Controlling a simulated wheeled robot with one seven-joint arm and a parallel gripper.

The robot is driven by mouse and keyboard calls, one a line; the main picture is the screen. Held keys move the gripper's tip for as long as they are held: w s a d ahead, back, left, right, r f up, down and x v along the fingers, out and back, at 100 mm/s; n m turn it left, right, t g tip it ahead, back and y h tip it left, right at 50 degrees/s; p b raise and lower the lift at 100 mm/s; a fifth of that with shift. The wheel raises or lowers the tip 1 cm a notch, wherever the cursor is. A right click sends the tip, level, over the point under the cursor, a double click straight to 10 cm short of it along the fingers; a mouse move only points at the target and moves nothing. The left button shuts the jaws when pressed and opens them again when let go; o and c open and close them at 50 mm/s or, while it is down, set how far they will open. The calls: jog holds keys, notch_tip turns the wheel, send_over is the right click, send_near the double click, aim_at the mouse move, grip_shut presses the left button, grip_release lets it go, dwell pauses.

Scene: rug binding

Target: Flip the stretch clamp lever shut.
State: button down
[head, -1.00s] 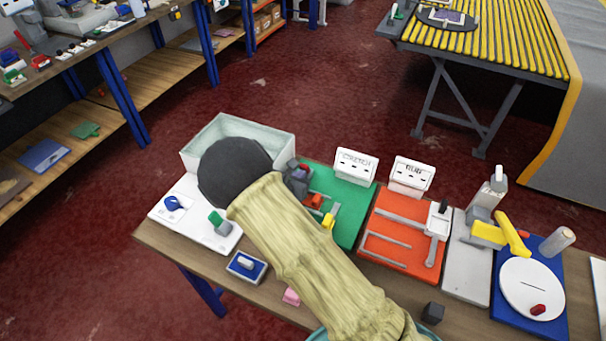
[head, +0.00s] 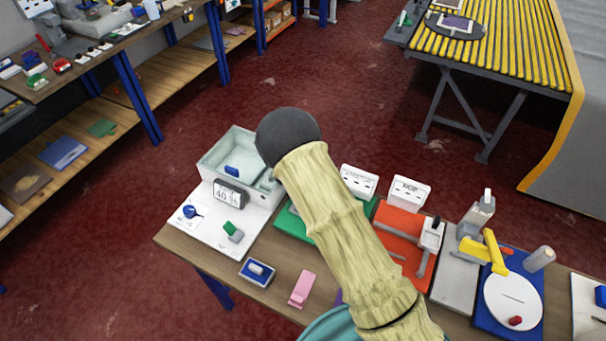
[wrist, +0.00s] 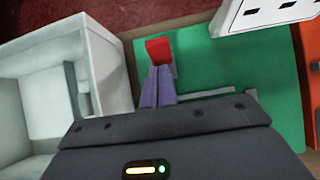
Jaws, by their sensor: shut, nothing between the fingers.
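The green board (head: 289,222) of the stretch station is mostly hidden behind my arm in the head view. It fills the middle of the wrist view (wrist: 222,62). There, a red block (wrist: 158,48), apparently the tip of the clamp lever, stands just beyond my fingertips, with a little grey metal beside it. The rest of the clamp is hidden, so I cannot tell the lever's angle. My gripper (wrist: 157,72) is shut and empty, its purple-grey fingers together, close to or touching the red block. My arm hides it in the head view.
A pale open bin (head: 218,157) with a 40 % label (head: 231,194) stands left of the board; its wall is close in the wrist view. White sign blocks (head: 359,181) stand behind. An orange board (head: 400,225) lies to the right. A pink clip (head: 302,289) lies in front.

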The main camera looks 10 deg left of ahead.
jog(key=shift+s+r+p, duration=0.1)
jog(key=shift+r+p, duration=0.45)
jog(key=shift+r, duration=0.15)
jog(key=shift+s+a+r, duration=0.25)
jog(key=shift+s, duration=0.2)
jog(key=w+r+b+v, duration=0.1)
jog(key=v, duration=1.1)
jog(key=shift+d, duration=0.25)
